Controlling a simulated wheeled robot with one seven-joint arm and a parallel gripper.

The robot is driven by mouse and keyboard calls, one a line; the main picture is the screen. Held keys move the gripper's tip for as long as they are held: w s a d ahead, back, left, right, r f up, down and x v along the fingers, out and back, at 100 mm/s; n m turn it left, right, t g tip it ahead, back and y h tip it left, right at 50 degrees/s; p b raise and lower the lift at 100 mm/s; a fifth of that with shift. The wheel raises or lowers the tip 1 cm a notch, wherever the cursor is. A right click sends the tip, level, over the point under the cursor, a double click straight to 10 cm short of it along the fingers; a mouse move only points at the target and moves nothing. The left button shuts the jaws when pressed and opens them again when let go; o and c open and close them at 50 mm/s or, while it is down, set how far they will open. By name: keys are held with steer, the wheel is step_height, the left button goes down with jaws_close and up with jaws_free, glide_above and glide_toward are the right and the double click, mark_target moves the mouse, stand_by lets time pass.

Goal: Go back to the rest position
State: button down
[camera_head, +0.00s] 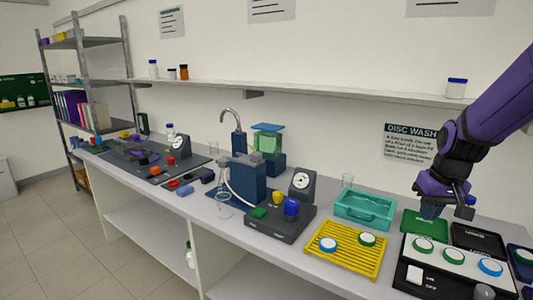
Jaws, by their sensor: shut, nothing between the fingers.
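My purple arm comes in from the right edge. My gripper (447,211) points down at the right of the bench, above the area of a green tray (424,226) and a black tray (478,240). It is shut and holds nothing. Its height above the trays cannot be told exactly.
Below my gripper is a black-and-white panel (450,262) with several round caps and a switch. To its left are a yellow rack (345,262) with two capped discs, a teal tray (364,222), and a rig with a gauge (302,184). A shelf (350,93) runs along the wall.

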steer(key=s+a+r+t, duration=0.1)
steer(key=s+a+r, duration=0.2)
steer(key=s+r, duration=0.3)
steer(key=s+a+r+t, duration=0.2)
steer(key=s+a+r, duration=0.2)
steer(key=s, duration=1.1)
step_height(320, 180, up, 3)
steer(key=shift+r+n, duration=0.15)
steer(key=shift+n, duration=0.15)
steer(key=w+d+f+m+g+y, duration=0.1)
steer(key=w+d+f+m, duration=0.15)
steer(key=w+m, duration=0.4)
steer(key=w+d+f+m+g, duration=0.2)
steer(key=w+f+m, duration=0.25)
steer(key=w, duration=0.25)
steer(key=w+d+f+m+g, duration=0.1)
steer(key=w+d+f+m, duration=0.2)
steer(key=w+f+m, duration=0.2)
steer(key=w+d+f+m+g+h, duration=0.1)
steer(key=w+d+f+m, duration=0.2)
steer(key=w+f+m, duration=0.2)
step_height(320, 180, down, 4)
steer(key=m, duration=0.3)
steer(key=shift+w+d+m, duration=0.3)
steer(key=shift+d+m, duration=0.05)
steer(key=shift+m, duration=0.05)
steer(key=shift+f, duration=0.1)
